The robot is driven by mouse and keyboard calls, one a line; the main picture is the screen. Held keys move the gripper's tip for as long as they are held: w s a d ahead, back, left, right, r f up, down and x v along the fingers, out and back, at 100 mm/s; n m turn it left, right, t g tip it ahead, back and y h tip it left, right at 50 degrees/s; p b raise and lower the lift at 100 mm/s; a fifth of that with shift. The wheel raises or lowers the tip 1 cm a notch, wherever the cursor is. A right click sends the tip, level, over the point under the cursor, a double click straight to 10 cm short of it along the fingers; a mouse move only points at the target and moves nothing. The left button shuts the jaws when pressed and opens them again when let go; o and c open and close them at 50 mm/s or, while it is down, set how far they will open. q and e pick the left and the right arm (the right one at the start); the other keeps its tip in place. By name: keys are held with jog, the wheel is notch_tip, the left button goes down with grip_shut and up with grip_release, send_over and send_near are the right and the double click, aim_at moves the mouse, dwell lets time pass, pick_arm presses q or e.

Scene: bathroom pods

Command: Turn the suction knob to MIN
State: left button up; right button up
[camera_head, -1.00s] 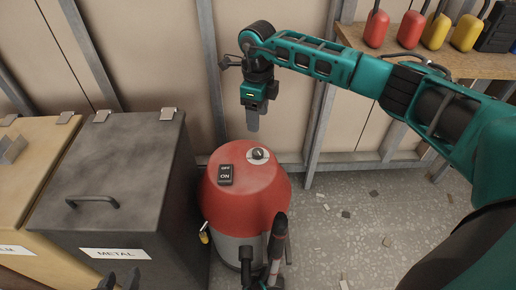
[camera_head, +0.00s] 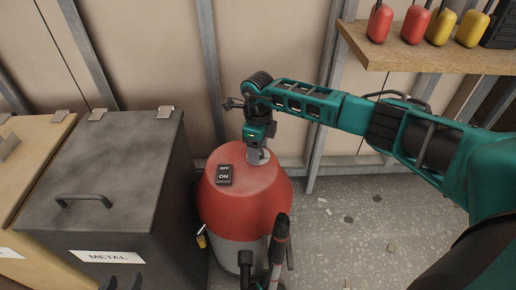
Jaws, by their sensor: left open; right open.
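A red and grey vacuum (camera_head: 240,195) stands on the floor, with a black OFF/ON switch (camera_head: 224,175) on its red lid. The suction knob, a pale round dial, is almost wholly hidden behind my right gripper, so its setting cannot be read. My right gripper (camera_head: 258,157) points down at the knob's place on the lid, with its fingers at or just above it. The gap between the fingers is hard to see, and I cannot tell whether they touch the knob. My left gripper (camera_head: 122,283) shows only as dark open tips at the bottom edge.
A dark METAL bin (camera_head: 110,175) stands close left of the vacuum, with a tan bin (camera_head: 30,190) beyond it. A hose (camera_head: 279,245) rises in front. A wooden shelf (camera_head: 425,57) holds red and yellow items at upper right. Floor to the right is mostly clear, with scattered chips.

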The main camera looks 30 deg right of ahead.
jog(key=shift+c, duration=0.2)
jog(key=c, duration=1)
